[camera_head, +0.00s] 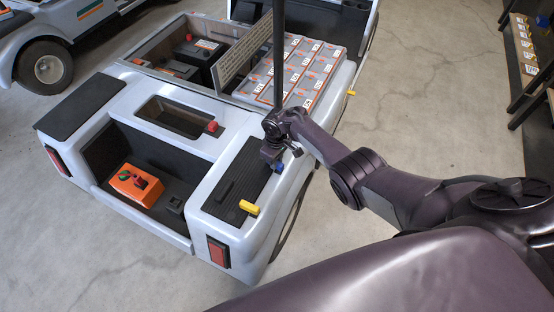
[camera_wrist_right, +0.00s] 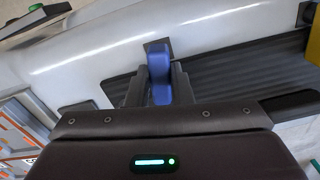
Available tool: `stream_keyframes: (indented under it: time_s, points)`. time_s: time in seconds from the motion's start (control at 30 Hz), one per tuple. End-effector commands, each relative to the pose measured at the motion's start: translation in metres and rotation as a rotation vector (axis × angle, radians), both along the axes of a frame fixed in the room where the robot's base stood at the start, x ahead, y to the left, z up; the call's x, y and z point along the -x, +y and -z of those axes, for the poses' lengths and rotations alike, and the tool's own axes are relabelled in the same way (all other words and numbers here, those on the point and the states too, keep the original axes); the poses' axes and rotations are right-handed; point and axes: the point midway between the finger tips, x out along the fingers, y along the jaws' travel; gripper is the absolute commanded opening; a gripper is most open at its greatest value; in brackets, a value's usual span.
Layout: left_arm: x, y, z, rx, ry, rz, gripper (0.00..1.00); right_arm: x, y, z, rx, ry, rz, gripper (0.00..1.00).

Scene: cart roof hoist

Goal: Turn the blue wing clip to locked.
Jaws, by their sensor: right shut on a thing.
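The blue wing clip (camera_head: 279,168) is on the cart's right rear deck, at the far end of the dark ribbed pad (camera_head: 238,180). My right gripper (camera_head: 273,152) reaches it from above and hides part of it in the head view. In the right wrist view the blue wing clip (camera_wrist_right: 159,62) stands between the two fingers of my right gripper (camera_wrist_right: 158,85), which is shut on it. Its long side runs up and down in that view, over a small dark plate. I see no lock marking. My left gripper is not in view.
A dark upright post (camera_head: 279,60) stands close beside my right gripper. A yellow clip (camera_head: 249,208) sits at the pad's near end, and a red clip (camera_head: 212,127) by the deck recess. An orange box (camera_head: 135,185) lies in the rear well.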

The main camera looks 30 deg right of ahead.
Motion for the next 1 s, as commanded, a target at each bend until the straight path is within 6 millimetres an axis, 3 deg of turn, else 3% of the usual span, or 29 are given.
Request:
stream_keyframes:
  time_s: [0.4,0.97,1.0]
  points:
    - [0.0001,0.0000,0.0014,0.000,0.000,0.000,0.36,0.0016,0.0013,0.0005,0.000,0.001,-0.190,0.00]
    - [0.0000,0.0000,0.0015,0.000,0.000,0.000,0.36,0.0019,0.0018,0.0004,0.000,0.001,-0.219,0.00]
    - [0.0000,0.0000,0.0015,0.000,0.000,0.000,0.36,0.0019,0.0018,0.0004,0.000,0.001,-0.219,0.24]
